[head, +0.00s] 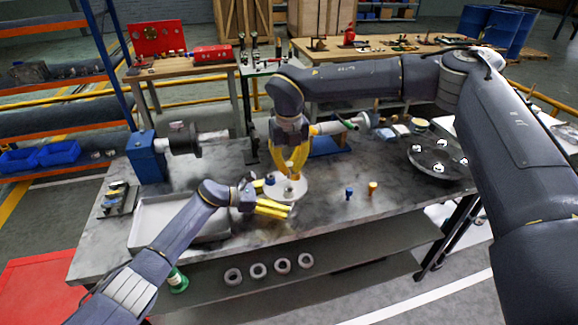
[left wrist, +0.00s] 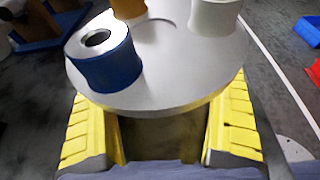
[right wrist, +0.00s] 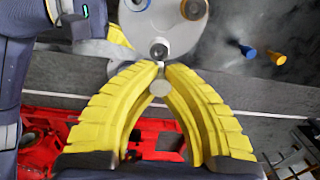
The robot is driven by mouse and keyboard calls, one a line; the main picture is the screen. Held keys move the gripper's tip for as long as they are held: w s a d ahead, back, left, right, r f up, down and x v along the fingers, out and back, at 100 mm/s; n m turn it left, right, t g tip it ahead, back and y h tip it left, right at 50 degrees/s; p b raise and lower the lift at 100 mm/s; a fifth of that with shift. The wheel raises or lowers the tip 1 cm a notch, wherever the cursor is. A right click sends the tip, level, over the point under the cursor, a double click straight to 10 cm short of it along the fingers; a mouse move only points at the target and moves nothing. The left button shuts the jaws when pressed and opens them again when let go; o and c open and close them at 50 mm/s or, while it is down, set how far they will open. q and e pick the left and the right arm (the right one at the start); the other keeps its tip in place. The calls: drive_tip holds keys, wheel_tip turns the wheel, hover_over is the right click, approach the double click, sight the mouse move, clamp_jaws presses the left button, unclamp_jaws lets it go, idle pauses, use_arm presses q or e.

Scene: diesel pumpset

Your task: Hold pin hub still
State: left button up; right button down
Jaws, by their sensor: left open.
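The pin hub is a round grey disc (head: 298,196) on the workbench, also in the left wrist view (left wrist: 170,45), with blue (left wrist: 103,57), orange (left wrist: 129,8) and pale grey (left wrist: 214,15) bosses. My left gripper (head: 273,208) is open, its yellow fingers on either side of the disc's near edge; I cannot tell if they touch it. My right gripper (right wrist: 162,67) is above the hub, fingertips drawn together on what looks like a grey pin (right wrist: 159,88), close to the grey boss (right wrist: 159,50). A blue pin (head: 348,193) and a yellow pin (head: 373,187) stand to the right.
A shallow grey tray (head: 150,238) lies left of the hub, partly behind my left arm. A blue vise-like fixture (head: 146,157) stands at the bench's left end. A dark round plate (head: 432,166) lies at the right.

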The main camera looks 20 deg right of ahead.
use_arm(q)
drive_tip(key=shift+d+f, duration=0.1)
drive_tip(key=shift+d, duration=0.1)
drive_tip(key=shift+c, duration=0.6)
drive_tip(key=c, duration=0.6)
drive_tip(key=shift+c, duration=0.5)
drive_tip(key=c, duration=1.3)
